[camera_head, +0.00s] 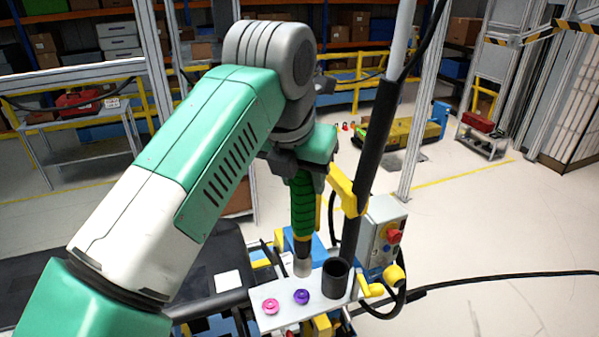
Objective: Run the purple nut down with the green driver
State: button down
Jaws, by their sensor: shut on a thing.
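My gripper (303,172) is shut on the green driver (303,205), near the middle of the head camera view. The driver hangs nearly upright, with a ribbed green body, a dark and yellow lower part and a grey socket at its tip. The purple nut (301,297) is on a light grey plate (288,318). The driver's tip appears above and behind the nut in the picture, apart from it; the exact gap cannot be told. My wrist partly hides the gripper's fingers and the driver's top.
A pink nut (270,306) is left of the purple one on the plate. An open black cup (336,277) stands to its right. A dark upright pole (372,150) and a grey control box (383,235) with a red button are close on the right.

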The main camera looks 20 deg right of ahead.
aim_at(301, 220)
jog(key=shift+a+f+b, duration=0.1)
jog(key=shift+f+b, duration=1.9)
jog(key=shift+f, duration=2.55)
dwell(2.2)
